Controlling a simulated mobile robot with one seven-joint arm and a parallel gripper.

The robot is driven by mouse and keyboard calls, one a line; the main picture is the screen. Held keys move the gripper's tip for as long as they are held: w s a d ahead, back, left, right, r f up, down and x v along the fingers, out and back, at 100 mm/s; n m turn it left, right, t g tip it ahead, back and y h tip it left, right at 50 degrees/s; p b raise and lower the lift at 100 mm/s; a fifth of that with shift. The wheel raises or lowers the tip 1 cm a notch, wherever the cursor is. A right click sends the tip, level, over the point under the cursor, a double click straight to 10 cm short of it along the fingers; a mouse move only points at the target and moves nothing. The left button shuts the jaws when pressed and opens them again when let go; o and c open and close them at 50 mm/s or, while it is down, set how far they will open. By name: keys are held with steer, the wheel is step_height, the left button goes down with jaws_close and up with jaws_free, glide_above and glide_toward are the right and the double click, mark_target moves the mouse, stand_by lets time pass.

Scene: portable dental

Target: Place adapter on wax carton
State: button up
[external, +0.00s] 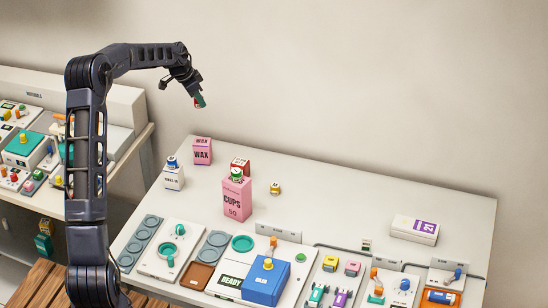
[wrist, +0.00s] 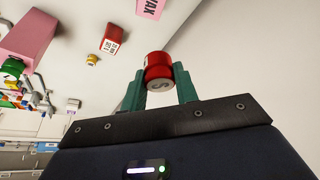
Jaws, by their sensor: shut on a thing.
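The wax carton (external: 203,152) is a pink box with WAX lettering, upright near the back left of the white table. Part of it shows at the top edge of the wrist view (wrist: 150,8). My gripper (external: 200,101) is in the air above the table's back left, higher than the wax carton and apart from it. Its green fingers (wrist: 159,85) are shut on a small red cylinder with a pale end marked with a letter, which I take to be the adapter (wrist: 157,66). In the external view the fingers mostly hide it.
A pink cups carton (external: 237,203) with a green-and-white item on top stands in front of a red box (external: 240,164). A yellow item (external: 275,188) sits right. The table's back right is mostly clear.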

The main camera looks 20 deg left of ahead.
mark_target(205, 140)
step_height(205, 140, down, 15)
steer(key=shift+r, duration=0.15)
stand_by(0.4)
steer(key=o, duration=1)
steer(key=shift+c, duration=0.2)
